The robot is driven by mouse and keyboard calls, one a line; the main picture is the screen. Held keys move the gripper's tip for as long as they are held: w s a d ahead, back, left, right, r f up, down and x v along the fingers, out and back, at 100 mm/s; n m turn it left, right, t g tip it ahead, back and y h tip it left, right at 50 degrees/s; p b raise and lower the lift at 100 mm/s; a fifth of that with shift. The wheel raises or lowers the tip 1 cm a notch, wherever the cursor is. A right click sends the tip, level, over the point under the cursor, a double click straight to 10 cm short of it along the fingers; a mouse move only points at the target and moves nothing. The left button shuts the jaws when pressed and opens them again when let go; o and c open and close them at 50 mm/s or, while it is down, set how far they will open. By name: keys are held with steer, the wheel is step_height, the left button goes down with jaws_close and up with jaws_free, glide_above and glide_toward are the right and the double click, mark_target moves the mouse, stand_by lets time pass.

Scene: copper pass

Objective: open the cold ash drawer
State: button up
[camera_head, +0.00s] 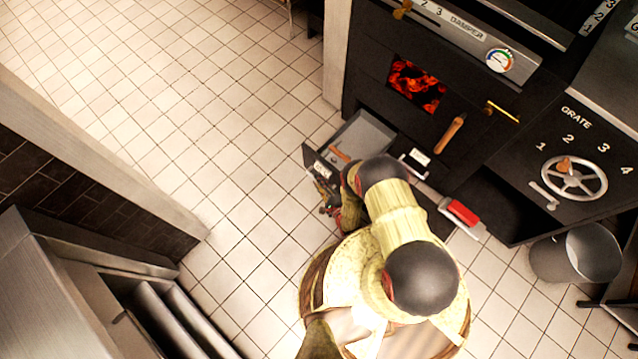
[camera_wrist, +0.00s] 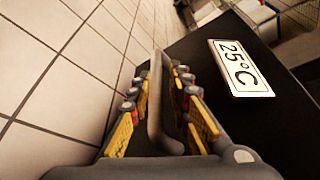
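The cold ash drawer, with a "25°C" label (camera_wrist: 240,68) on its dark front in the wrist view, stands pulled out from the bottom of the black range in the head view. Its grey inside (camera_head: 366,137) shows. My gripper (camera_head: 328,197) is at the drawer's outer front, partly hidden by my arm.
A second labelled front (camera_head: 415,160) is beside the drawer, partly behind my arm. Glowing coals (camera_head: 416,87) show above. Tiled floor (camera_head: 215,120) is clear to the left.

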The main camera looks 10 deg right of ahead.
steer(key=shift+r, duration=4.65)
steer(key=shift+s, duration=0.1)
